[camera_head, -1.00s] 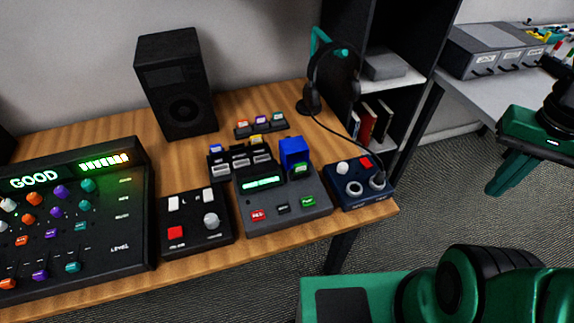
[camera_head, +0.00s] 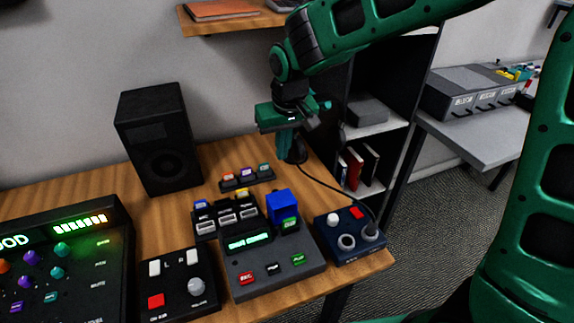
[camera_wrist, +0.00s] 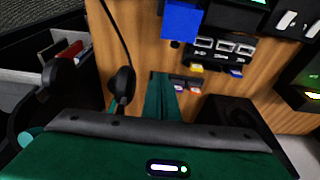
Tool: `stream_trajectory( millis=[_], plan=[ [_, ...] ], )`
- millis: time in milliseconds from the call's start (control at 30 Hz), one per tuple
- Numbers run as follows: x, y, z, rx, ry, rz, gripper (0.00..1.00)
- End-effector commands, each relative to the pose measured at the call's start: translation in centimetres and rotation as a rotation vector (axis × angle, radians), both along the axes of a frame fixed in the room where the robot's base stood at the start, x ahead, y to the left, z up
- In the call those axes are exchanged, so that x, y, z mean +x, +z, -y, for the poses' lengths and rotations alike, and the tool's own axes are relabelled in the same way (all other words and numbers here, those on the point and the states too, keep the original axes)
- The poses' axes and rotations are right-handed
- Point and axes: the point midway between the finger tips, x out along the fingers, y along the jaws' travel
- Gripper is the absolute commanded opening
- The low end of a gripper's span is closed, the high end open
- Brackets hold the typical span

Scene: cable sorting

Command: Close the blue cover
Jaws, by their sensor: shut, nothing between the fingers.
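The blue cover (camera_head: 281,207) stands raised at the back right of the dark recorder box (camera_head: 268,263), above a green button (camera_head: 290,225). In the wrist view the blue cover (camera_wrist: 181,21) is at the top, beyond the fingertips. My gripper (camera_head: 284,158) is shut and empty. It hangs in the air behind the cover, pointing down, in front of the headphone stand. Its green fingers (camera_wrist: 166,76) also show in the wrist view, together and apart from the cover.
A headphone (camera_wrist: 123,84) and its cable are close to my gripper. A navy box (camera_head: 350,235) with knobs stands right of the recorder. A small cartridge rack (camera_head: 247,178) and a black speaker (camera_head: 159,138) stand behind and left. A shelf (camera_head: 232,20) is above.

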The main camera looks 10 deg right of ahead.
Motion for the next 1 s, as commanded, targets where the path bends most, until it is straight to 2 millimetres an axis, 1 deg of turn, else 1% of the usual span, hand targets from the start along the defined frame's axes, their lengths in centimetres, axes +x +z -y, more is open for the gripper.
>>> stream_trajectory(
  millis=[400, 633, 700, 800, 1000],
  plan=[
    [1.4, -6.5, -0.7, -0.003, 0.005, -0.004, 0.00],
    [2.0, -9.5, -1.0, -0.002, 0.006, -0.002, 0.00],
    [1.0, -9.0, -0.7, 0.000, 0.006, 0.000, 0.00],
    [-0.1, -8.9, -0.3, -0.001, 0.005, -0.001, 0.00],
    [-1.5, -8.8, 0.0, 0.000, 0.006, 0.000, 0.00]
  ],
)
